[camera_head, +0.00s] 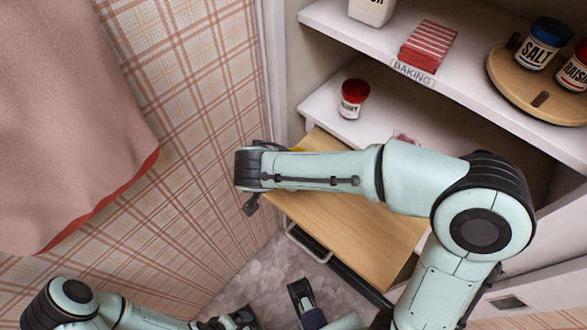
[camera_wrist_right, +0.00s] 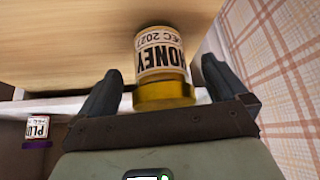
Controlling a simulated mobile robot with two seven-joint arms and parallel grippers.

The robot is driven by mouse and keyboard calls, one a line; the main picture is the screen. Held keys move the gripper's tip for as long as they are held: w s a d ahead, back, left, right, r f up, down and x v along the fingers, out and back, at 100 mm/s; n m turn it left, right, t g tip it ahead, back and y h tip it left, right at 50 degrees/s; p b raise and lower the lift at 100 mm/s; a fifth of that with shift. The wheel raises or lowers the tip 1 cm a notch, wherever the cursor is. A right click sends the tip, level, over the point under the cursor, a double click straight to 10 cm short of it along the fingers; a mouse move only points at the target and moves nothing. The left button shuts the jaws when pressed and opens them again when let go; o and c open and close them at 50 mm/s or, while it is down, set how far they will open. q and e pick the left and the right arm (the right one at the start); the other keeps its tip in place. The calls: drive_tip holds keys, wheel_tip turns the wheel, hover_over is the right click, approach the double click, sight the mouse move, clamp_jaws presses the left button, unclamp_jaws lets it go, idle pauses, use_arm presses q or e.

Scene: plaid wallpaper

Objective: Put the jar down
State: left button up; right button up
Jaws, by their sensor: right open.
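The honey jar (camera_wrist_right: 162,55) has a white label and a yellow lid. In the right wrist view it appears upside down, against the pale wooden board (camera_wrist_right: 60,45). It sits between the parted fingers of my right gripper (camera_wrist_right: 158,90), with a gap on each side. In the head view my right forearm and wrist cover most of the jar; only a bit of yellow (camera_head: 298,150) shows behind them, near the board's far left corner.
A red-lidded jar (camera_head: 354,98) stands on the white shelf behind the board. A higher shelf holds red packets (camera_head: 430,45) and a round tray (camera_head: 510,85) with salt (camera_head: 540,45). A plaid wall (camera_head: 190,90) is close on the left. The board's front right is clear.

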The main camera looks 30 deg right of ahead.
drive_tip(key=p+v, duration=0.1)
drive_tip(key=v, duration=0.8)
drive_tip(key=shift+r, duration=0.25)
drive_tip(key=shift+s+a, duration=0.1)
